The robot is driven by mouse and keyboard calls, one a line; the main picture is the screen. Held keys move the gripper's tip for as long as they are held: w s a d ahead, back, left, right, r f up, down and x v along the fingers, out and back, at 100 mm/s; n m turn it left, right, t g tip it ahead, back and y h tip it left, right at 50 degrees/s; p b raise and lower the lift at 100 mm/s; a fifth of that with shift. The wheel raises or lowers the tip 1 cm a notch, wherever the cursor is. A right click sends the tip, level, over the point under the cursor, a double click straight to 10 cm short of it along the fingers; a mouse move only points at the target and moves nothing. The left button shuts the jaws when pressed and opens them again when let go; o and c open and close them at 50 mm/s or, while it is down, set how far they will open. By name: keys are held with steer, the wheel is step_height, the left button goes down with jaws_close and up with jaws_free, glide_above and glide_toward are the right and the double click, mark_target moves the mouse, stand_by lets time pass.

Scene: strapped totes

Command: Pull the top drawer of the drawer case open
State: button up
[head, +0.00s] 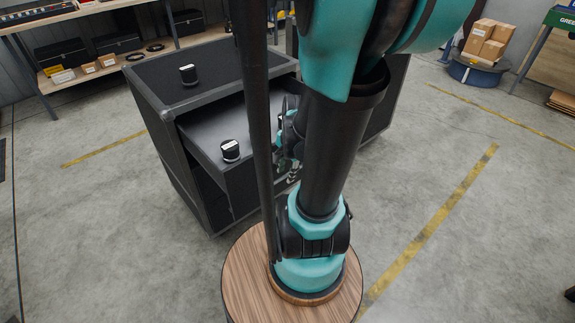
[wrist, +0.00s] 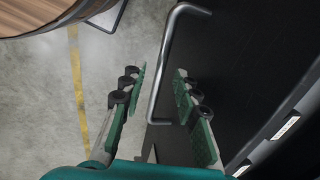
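The black drawer case (head: 195,75) stands left of centre in the head view. Its top drawer (head: 205,124) is slid out toward the right, with its inside showing. A small dark cylinder with a white label (head: 230,150) is at the drawer's near side. In the wrist view a grey metal bar handle (wrist: 158,88) stands out from a black front panel (wrist: 235,60). My gripper (wrist: 162,70) is open, with one finger on each side of the bar and visible gaps. In the head view my gripper is mostly hidden behind my arm.
A second dark cylinder (head: 188,75) stands on top of the case. A shelf with boxes (head: 85,65) is behind it at the left. Cartons on a round blue base (head: 480,72) are at the far right.

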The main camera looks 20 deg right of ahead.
step_height(320, 180, up, 12)
steer(key=s, duration=0.2)
steer(key=shift+s+d+f, duration=0.15)
steer(key=shift+d+f, duration=0.05)
steer(key=shift+d, duration=0.15)
stand_by(0.3)
stand_by(0.4)
